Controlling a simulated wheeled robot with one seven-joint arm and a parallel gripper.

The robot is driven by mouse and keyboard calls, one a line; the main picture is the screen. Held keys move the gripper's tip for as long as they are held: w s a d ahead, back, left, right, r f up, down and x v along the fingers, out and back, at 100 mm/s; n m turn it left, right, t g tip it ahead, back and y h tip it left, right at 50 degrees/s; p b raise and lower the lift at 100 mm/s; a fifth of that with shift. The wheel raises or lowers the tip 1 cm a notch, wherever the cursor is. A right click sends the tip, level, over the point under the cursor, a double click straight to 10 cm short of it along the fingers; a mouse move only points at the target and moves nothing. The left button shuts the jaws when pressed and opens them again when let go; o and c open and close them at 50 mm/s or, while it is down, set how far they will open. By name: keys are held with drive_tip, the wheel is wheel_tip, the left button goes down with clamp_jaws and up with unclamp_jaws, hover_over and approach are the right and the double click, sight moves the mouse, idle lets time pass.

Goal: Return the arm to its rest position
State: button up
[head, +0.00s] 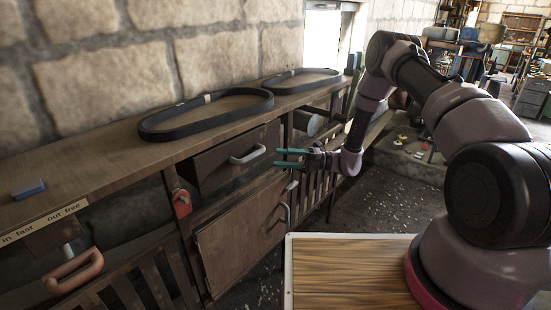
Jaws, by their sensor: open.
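My gripper (290,158) has two green fingers that stand apart with nothing between them. It points left, in front of the workbench, just right of the grey handle (248,155) of a wooden drawer (215,166). I cannot tell whether a fingertip touches anything; a small gap to the handle shows. My arm (450,100) reaches up from the lower right, bends over at the top and comes down to the gripper. Two black belts lie on the bench top, a nearer one (165,127) and a farther one (285,86).
The workbench (110,150) runs along a stone wall. A blue block (28,189) lies on it, above a label reading "in fast out free". A red part (181,203) and a pinkish handle (75,275) sit on its front. The floor (395,205) between bench and arm looks mostly clear.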

drive_tip(key=s+d+r+n+g+h, duration=0.1)
drive_tip(key=s+d+r+n+h, duration=0.15)
drive_tip(key=r+n, duration=0.4)
drive_tip(key=s+d+r+n+h, duration=0.2)
drive_tip(key=r+n+h, duration=0.15)
drive_tip(key=r, duration=0.55)
drive_tip(key=s+d+r+n+g+h, duration=0.1)
drive_tip(key=s+d+r+n+h, duration=0.15)
drive_tip(key=r+n, duration=0.4)
drive_tip(key=s+d+r+n+t+h, duration=0.9)
drive_tip(key=s+d+r+n+t, duration=0.3)
drive_tip(key=s+d+r, duration=0.4)
drive_tip(key=d+r, duration=0.1)
drive_tip(key=d, duration=0.1)
drive_tip(key=shift+s+d, duration=0.3)
drive_tip(key=shift+s, duration=0.1)
drive_tip(key=shift+r, duration=0.1)
drive_tip(key=shift+c, duration=0.2)
